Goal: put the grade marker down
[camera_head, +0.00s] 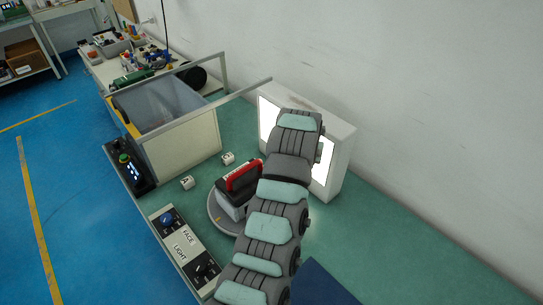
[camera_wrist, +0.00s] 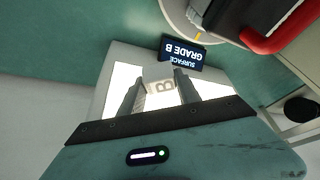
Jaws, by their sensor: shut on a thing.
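The grade marker in my grip is a small pale block with the letter B (camera_wrist: 162,86), seen in the wrist view. My gripper (camera_wrist: 161,88) has one finger on each side of it and is shut on it. Behind it is the bright panel of a white box. In the head view my arm hides the gripper and this marker. Two other white markers stand on the green table in the head view: the A cube (camera_head: 187,183) and the C cube (camera_head: 228,158). A dark sign reading SURFACE GRADE B (camera_wrist: 183,53) is just beyond the fingertips in the wrist view.
The white box with its lit panel (camera_head: 343,150) stands by the wall. A round grey turntable (camera_head: 214,216) bears a dark item with a red handle (camera_head: 243,175). A large open bin (camera_head: 180,152) and a control panel (camera_head: 184,247) line the table's left.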

